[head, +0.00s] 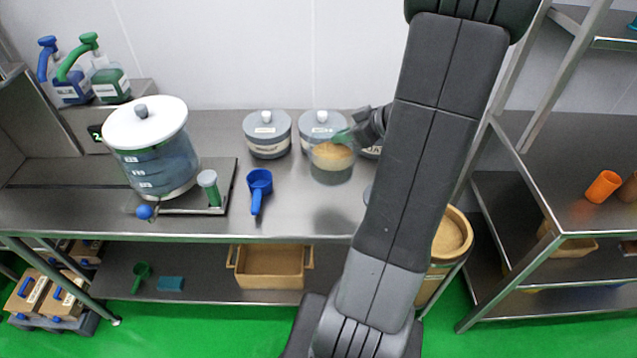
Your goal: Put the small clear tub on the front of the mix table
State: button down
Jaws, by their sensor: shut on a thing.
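The small clear tub (331,174), with tan contents showing inside, is in front of the middle grey lidded pot, over the mix table (300,215). My gripper (344,138) is shut on the tub at its upper right side. I cannot tell whether the tub's base touches the table top or is a little above it. My arm comes down the picture at the right and hides part of the table there.
Grey lidded pots (267,134) stand along the back wall. A blue scoop (259,187) lies left of the tub. A large white-lidded vessel (150,150) stands at the left on a tray. The table's front strip between scoop and arm is clear.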

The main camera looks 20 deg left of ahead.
notch_tip(320, 180, down, 10)
jog(key=shift+r+b, duration=0.25)
jog(key=shift+b, duration=0.8)
jog(key=shift+f, duration=0.1)
jog(key=c, duration=1.5)
grip_release()
jog(key=shift+o, duration=0.2)
jog(key=shift+s+d+r, duration=0.1)
jog(key=shift+d+r, duration=0.25)
jog(key=shift+r, duration=0.05)
jog(key=p+v, duration=0.2)
jog(key=v, duration=0.9)
jog(key=shift+d, duration=0.1)
